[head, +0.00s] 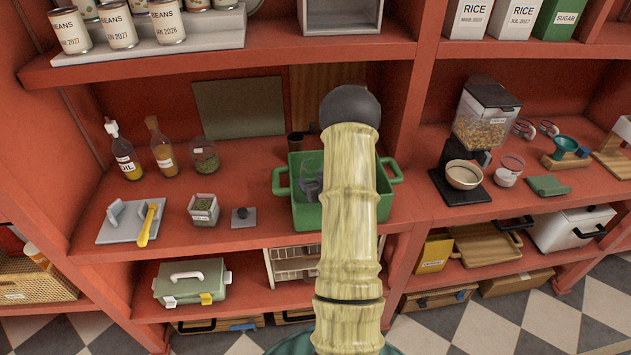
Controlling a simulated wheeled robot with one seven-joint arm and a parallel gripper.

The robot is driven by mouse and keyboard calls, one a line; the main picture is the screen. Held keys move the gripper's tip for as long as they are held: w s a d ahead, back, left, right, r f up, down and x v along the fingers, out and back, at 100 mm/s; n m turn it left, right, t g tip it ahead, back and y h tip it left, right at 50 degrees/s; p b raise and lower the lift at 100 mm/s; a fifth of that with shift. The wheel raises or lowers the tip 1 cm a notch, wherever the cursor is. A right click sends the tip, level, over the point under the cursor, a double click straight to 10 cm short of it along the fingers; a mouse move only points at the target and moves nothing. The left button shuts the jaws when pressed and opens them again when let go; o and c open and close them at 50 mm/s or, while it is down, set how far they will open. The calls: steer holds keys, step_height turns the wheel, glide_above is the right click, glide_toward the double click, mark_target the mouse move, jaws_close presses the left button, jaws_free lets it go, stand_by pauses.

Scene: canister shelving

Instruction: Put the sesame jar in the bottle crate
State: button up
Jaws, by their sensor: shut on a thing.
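A green two-handled box (300,212), which may be the bottle crate, stands on the middle shelf. My pale, ringed arm hides its right part. A clear and grey shape (309,182) shows inside the box, beside my arm; I cannot tell what it is. I cannot make out my gripper or anything in it; my arm covers that area. I cannot pick out the sesame jar for sure. A small labelled jar (203,210) with dark green contents stands left of the box, and a clear lidded jar (506,171) stands farther right.
Oil bottle (126,156), amber bottle (162,152) and herb jar (204,157) stand at the back left. A grey board (115,228) and small black-knobbed block (243,217) lie in front. A dispenser (484,115) and bowl (464,174) stand right, beyond an upright panel (422,115).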

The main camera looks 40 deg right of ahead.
steer(key=o, duration=1.1)
steer(key=shift+f, duration=0.15)
steer(key=shift+o, duration=0.2)
steer(key=shift+s, duration=0.1)
steer(key=shift+r+p, duration=0.85)
steer(key=b+v, duration=0.3)
steer(key=v, duration=0.8)
steer(key=shift+s+b, duration=0.4)
steer(key=shift+a, duration=0.2)
